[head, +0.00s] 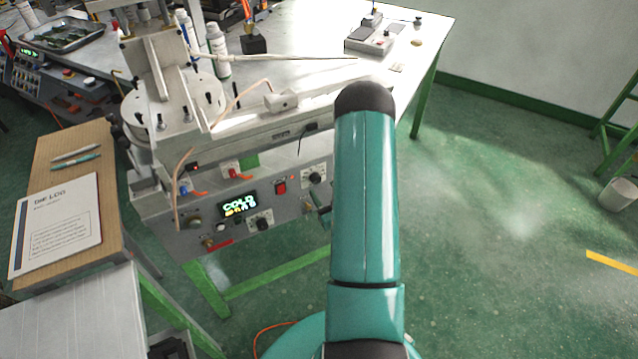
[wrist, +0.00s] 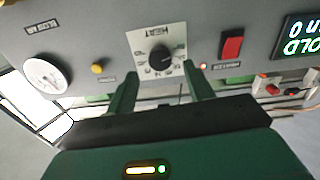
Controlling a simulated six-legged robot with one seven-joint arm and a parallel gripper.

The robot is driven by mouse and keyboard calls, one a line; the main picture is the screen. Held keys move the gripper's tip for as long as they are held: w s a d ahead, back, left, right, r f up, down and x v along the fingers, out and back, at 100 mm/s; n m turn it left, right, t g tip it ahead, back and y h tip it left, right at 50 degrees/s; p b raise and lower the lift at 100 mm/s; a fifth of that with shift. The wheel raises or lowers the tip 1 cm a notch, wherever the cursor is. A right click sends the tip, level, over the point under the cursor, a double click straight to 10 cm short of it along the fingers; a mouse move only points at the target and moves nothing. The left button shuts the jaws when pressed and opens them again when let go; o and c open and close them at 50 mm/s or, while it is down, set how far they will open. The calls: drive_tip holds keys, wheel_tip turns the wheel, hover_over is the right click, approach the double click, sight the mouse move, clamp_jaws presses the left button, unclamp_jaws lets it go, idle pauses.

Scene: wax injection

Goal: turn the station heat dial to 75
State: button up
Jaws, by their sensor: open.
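The heat dial (wrist: 162,57) is a black round knob on a white scale plate, upside down in the wrist view with "HEAT" printed above it. It sits on the grey station panel (wrist: 205,20). My gripper (wrist: 158,82) is open, with one green finger on each side of the dial's lower part in the picture. The fingers look close to the panel; I cannot tell whether they touch the knob. The number under the pointer is too small to read. In the head view the dial (head: 314,177) shows just left of my arm, which hides most of my gripper.
Beside the dial are a red switch (wrist: 231,43), a lit display (wrist: 297,37) reading "COLD", a yellow button (wrist: 97,68) and a round gauge (wrist: 48,73). A second black knob (head: 261,221) sits below the display. Open floor (head: 500,200) lies to the right.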

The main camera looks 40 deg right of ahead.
sight(317, 181)
drive_tip(key=shift+x, duration=2.15)
drive_tip(key=c, duration=1)
